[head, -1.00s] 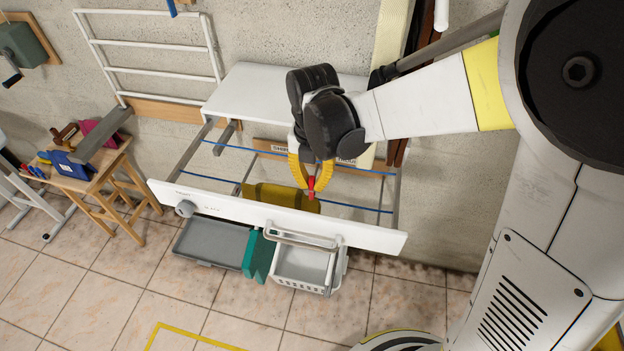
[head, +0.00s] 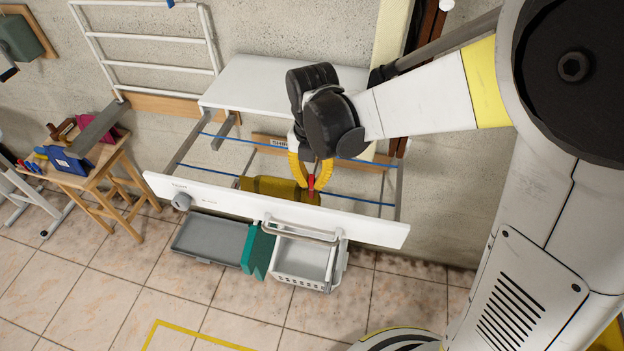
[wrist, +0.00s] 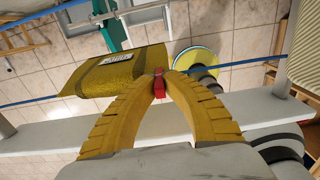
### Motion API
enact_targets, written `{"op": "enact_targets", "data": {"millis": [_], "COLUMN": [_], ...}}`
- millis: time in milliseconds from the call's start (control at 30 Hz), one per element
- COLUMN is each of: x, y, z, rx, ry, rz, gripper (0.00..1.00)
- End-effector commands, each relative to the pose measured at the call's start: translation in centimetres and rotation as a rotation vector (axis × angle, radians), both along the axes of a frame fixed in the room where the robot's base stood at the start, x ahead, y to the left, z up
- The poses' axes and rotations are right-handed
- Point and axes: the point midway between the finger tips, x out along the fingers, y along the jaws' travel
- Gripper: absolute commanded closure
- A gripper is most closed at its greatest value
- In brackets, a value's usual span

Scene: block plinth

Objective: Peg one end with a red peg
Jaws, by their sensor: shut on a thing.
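A mustard-yellow cloth (head: 270,188) hangs over the front blue line (head: 360,201) of the wall rack. It also shows in the wrist view (wrist: 115,75), with a dark band and a pale label. My gripper (head: 311,184), with yellow ribbed fingers, is shut on a red peg (wrist: 159,84). The peg is at the right end of the cloth, at its upper edge by the line. It appears to touch the cloth there; whether its jaws straddle cloth and line is hidden by the fingers.
A white front panel (head: 220,203) with a knob runs before the lines. Below it hang a grey tray (head: 205,240), a teal piece (head: 257,252) and a white basket (head: 300,262). A wooden stool (head: 100,180) holding tools stands left. The right part of the line is bare.

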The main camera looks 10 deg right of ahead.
Motion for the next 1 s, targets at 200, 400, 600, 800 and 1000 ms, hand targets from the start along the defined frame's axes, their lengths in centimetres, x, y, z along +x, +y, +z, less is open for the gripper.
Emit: {"op": "enact_targets", "data": {"millis": [200,400,600,800,1000], "x": [0.0,0.0,0.0,0.0,0.0], "y": [0.0,0.0,0.0,0.0,-0.01], "z": [-0.41,-0.38,-0.38,-0.38,-0.31], "rx": [0.0,0.0,0.0,0.0,0.0], "ry": [0.0,0.0,0.0,0.0,0.0], "rz": [0.0,0.0,0.0,0.0,0.0], "gripper": [1.0,0.67,0.67,0.43,0.43]}}
